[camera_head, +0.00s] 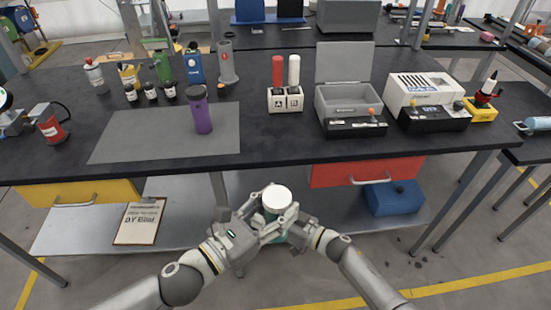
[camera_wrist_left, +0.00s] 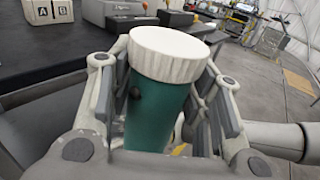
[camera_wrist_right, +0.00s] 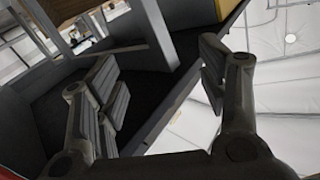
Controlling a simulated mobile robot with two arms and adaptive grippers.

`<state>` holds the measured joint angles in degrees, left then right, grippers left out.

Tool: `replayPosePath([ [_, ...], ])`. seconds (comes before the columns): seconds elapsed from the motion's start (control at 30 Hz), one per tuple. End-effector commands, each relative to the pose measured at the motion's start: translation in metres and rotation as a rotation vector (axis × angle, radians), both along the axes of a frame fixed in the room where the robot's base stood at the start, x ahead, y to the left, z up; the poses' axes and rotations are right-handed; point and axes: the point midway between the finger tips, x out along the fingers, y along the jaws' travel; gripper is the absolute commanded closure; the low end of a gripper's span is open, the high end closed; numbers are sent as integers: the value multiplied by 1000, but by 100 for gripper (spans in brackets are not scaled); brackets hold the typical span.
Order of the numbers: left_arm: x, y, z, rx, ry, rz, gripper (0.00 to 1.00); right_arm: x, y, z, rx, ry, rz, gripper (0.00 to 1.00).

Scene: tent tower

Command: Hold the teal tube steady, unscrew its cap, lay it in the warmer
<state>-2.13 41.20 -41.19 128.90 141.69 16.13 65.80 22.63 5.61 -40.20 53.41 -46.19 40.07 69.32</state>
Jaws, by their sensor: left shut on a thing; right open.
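The teal tube (camera_wrist_left: 155,118) stands roughly upright in my left gripper (camera_head: 277,217), in front of the bench edge. Its ribbed white cap (camera_head: 277,197) sits on top; the cap also shows large in the left wrist view (camera_wrist_left: 168,53). My left gripper (camera_wrist_left: 165,105) is shut around the tube's body below the cap.
On the bench, a purple tube (camera_head: 202,112) stands on a grey mat (camera_head: 150,140). A rack marked A and B (camera_head: 285,100) holds a red and a white tube. A white device (camera_head: 423,92) stands right of the grey box. The bench front between mat and box is clear.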

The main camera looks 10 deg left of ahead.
Motion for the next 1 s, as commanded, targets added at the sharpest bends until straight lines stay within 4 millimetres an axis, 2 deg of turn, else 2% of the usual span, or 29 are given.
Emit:
replayPosePath([
  [0.03, 0, 0, 1, -1, -1, 0, 100, 5, 9, 26, 17, -39, 47, 34],
  [0.13, 0, 0, 1, -1, -1, 0, 100, 7, 25, 74, 48, -101, 149, 34],
  [0.27, 0, 0, 1, -1, -1, 0, 100, 0, 44, 136, 68, -181, 304, 34],
  [0.37, 0, 0, 1, -1, -1, 0, 100, -13, 56, 182, 60, -242, 440, 34],
  [0.5, 0, 0, 1, -1, -1, 0, 100, -44, 68, 244, -1, -326, 659, 34],
  [0.6, 0, 0, 1, -1, -1, 0, 100, -71, 71, 276, -86, -374, 814, 34],
  [0.8, 0, 0, 1, -1, -1, 0, 100, -120, 58, 316, -352, -439, 1072, 34],
  [1.0, 0, 0, 0, -1, -1, 0, 100, -150, 27, 328, -746, -454, 1221, 34],
])
